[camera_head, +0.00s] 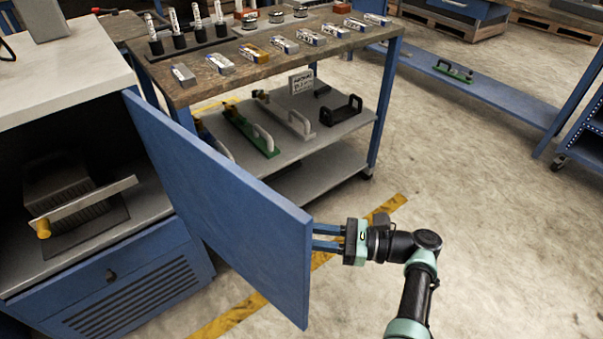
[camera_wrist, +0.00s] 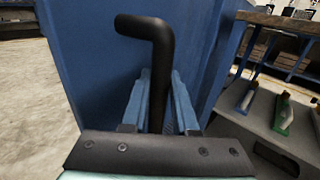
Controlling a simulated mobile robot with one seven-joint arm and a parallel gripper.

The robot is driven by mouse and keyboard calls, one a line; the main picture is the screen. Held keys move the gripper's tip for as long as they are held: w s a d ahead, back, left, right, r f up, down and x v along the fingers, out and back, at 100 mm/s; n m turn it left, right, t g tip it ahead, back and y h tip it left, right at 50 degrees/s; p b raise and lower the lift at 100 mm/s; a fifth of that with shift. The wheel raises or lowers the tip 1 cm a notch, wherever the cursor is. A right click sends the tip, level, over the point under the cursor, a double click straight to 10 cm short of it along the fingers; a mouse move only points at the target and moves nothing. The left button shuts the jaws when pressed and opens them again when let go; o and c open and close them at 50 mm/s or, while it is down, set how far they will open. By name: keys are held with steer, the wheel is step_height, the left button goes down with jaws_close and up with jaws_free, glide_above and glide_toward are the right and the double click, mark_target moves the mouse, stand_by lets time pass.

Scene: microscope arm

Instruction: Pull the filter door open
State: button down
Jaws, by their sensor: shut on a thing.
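The blue filter door (camera_head: 225,195) stands swung out from the cabinet in the head view, with the cabinet interior showing to its left. The door's face also fills the middle of the wrist view (camera_wrist: 95,60). A black bent handle (camera_wrist: 158,50) sticks out from the door there. My gripper (camera_wrist: 158,105) is shut on the handle's upright part, with a blue finger on each side. In the head view, my gripper (camera_head: 326,238) is at the door's right edge. The fingertips and the handle are hidden behind the door in that view.
The cabinet (camera_head: 110,255) holds a grey finned unit with a metal bar and yellow knob (camera_head: 43,228). A workbench (camera_head: 215,75) with blocks and a lower shelf of tools stands behind the door. Open concrete floor (camera_head: 480,200) lies to the right, around my arm.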

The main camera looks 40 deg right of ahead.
steer(key=shift+w+d, duration=0.1)
steer(key=shift+d, duration=0.1)
stand_by(0.3)
steer(key=c, duration=0.7)
jaws_free()
steer(key=b+v, duration=0.1)
steer(key=v, duration=1.2)
steer(key=shift+w+d+b, duration=0.1)
steer(key=shift+b, duration=0.2)
